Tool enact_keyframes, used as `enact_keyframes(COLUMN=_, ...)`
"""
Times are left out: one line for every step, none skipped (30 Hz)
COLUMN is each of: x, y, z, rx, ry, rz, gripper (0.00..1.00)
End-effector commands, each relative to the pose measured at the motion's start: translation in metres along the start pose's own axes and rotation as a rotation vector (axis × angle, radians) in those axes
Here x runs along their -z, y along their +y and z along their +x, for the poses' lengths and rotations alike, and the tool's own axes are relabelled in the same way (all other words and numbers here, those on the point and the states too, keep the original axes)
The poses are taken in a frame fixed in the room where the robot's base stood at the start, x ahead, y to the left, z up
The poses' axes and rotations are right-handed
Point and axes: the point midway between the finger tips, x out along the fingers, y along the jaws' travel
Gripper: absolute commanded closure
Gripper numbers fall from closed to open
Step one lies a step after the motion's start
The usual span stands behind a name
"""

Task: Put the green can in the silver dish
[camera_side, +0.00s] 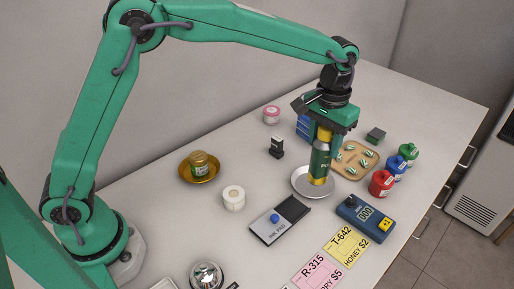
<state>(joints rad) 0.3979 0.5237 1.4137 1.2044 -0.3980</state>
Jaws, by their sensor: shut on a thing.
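A green can (320,158) with yellow ends is upright in my gripper (325,134). My gripper points down and is shut on the can's upper part. The silver dish (301,185) is a round shallow plate on the counter, directly under the can. The can's lower end shows against the inside of the dish. I cannot tell whether it touches the dish floor or hangs just above it.
A wooden tray (353,174) of small items, red (381,184), green and blue bottles, and a blue counter device (364,217) stand right of the dish. An ink pad (272,227), white roll (233,198) and gold dish (185,175) holding a jar lie left.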

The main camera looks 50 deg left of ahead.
Motion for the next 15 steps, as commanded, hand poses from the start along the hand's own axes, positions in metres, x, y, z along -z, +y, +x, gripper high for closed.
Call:
enact_keyframes(x=0.007, y=-0.006, z=0.006, rx=0.000, ry=-0.001, rz=-0.004, gripper=1.00)
enact_keyframes(x=0.011, y=-0.009, z=0.008, rx=0.000, ry=0.000, rz=-0.004, gripper=1.00)
enact_keyframes(x=0.016, y=-0.014, z=0.012, rx=0.000, ry=0.000, rz=-0.003, gripper=1.00)
enact_keyframes(x=0.019, y=-0.017, z=0.015, rx=0.000, ry=0.001, rz=-0.004, gripper=1.00)
enact_keyframes(x=0.022, y=-0.019, z=0.017, rx=0.000, ry=0.001, rz=-0.004, gripper=1.00)
enact_keyframes(x=0.026, y=-0.022, z=0.020, rx=0.000, ry=0.001, rz=-0.003, gripper=1.00)
enact_keyframes(x=0.029, y=-0.025, z=0.022, rx=0.000, ry=0.000, rz=-0.002, gripper=1.00)
enact_keyframes(x=0.031, y=-0.027, z=0.024, rx=0.000, ry=0.000, rz=-0.002, gripper=1.00)
enact_keyframes(x=0.034, y=-0.029, z=0.026, rx=0.000, ry=0.001, rz=-0.002, gripper=1.00)
enact_keyframes(x=0.035, y=-0.030, z=0.027, rx=-0.001, ry=0.002, rz=-0.002, gripper=1.00)
enact_keyframes(x=0.036, y=-0.031, z=0.028, rx=-0.001, ry=0.002, rz=-0.002, gripper=1.00)
enact_keyframes(x=0.037, y=-0.032, z=0.029, rx=0.000, ry=0.001, rz=-0.001, gripper=1.00)
enact_keyframes(x=0.038, y=-0.033, z=0.029, rx=0.000, ry=0.001, rz=0.000, gripper=1.00)
enact_keyframes(x=0.038, y=-0.033, z=0.030, rx=0.000, ry=0.001, rz=0.000, gripper=1.00)
enact_keyframes(x=0.038, y=-0.033, z=0.030, rx=0.000, ry=0.001, rz=0.000, gripper=1.00)
